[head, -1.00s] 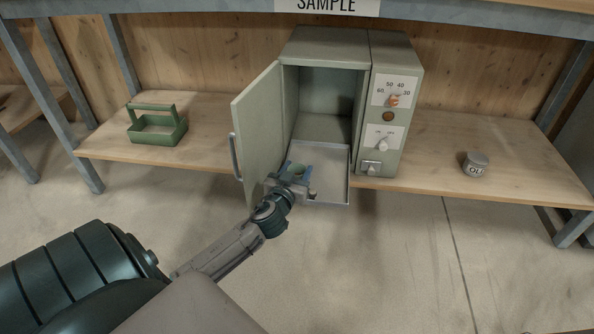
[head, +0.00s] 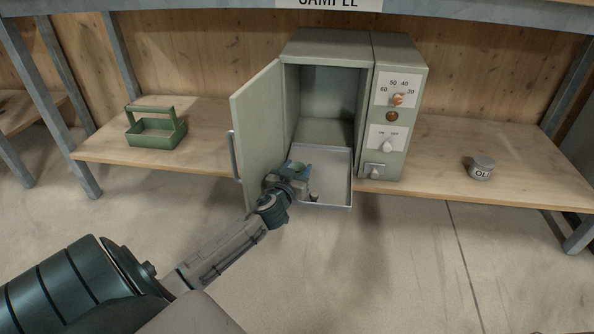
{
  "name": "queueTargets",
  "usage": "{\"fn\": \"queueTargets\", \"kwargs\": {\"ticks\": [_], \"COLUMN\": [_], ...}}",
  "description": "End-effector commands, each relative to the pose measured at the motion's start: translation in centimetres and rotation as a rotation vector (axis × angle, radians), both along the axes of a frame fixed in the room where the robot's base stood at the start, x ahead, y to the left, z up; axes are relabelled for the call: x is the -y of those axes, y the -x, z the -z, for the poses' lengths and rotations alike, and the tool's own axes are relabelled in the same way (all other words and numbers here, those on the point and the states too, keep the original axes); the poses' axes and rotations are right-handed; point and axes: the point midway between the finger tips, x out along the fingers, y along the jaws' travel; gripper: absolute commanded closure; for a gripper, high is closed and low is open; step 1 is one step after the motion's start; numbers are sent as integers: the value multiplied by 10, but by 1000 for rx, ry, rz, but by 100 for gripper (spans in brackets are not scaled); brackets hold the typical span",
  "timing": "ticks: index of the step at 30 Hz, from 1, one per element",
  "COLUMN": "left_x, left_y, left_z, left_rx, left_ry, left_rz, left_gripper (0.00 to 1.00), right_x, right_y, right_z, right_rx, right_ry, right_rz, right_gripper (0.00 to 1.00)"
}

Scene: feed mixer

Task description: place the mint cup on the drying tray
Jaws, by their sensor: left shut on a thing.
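The mint cup (head: 295,169) shows as a small green rim between the fingers of my left gripper (head: 297,171). My left gripper is shut on it, over the left part of the drying tray. Most of the cup is hidden by the gripper, and I cannot tell whether its base touches the tray. The drying tray (head: 335,178) is a shallow grey metal tray sticking out of the front of the open grey-green cabinet (head: 328,95). A small dark object (head: 314,197) shows near the tray's front edge beside the gripper. My right gripper is not in view.
The cabinet door (head: 258,130) stands open on the left, close to my left wrist. The control panel (head: 396,120) with knobs is on the right. A green carrier (head: 156,130) and a grey tin (head: 481,168) stand on the wooden shelf (head: 440,160).

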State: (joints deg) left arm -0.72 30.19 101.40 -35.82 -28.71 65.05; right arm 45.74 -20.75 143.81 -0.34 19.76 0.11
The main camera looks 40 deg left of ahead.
Motion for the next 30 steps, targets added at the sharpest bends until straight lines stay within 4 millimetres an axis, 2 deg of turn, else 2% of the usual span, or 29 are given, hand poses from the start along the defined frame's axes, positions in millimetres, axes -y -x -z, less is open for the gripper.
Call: {"fn": "queueTargets", "kwargs": {"ticks": [2,3,6,17,23,30], "left_x": [0,0,0,0,10,27], "left_y": [0,0,0,0,26,73], "left_z": [3,3,2,-2,-3,-5], "left_rx": [0,0,0,0,-4,-5], "left_ry": [0,0,0,0,-2,-1], "left_rz": [0,0,0,0,3,2], "left_gripper": [75,51,31,31,31,31], "right_x": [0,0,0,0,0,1], "right_y": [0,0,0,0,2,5], "right_z": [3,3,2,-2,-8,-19], "right_rx": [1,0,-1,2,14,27], "right_ry": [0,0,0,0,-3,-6], "right_rz": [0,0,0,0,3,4], "right_gripper": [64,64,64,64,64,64]}}
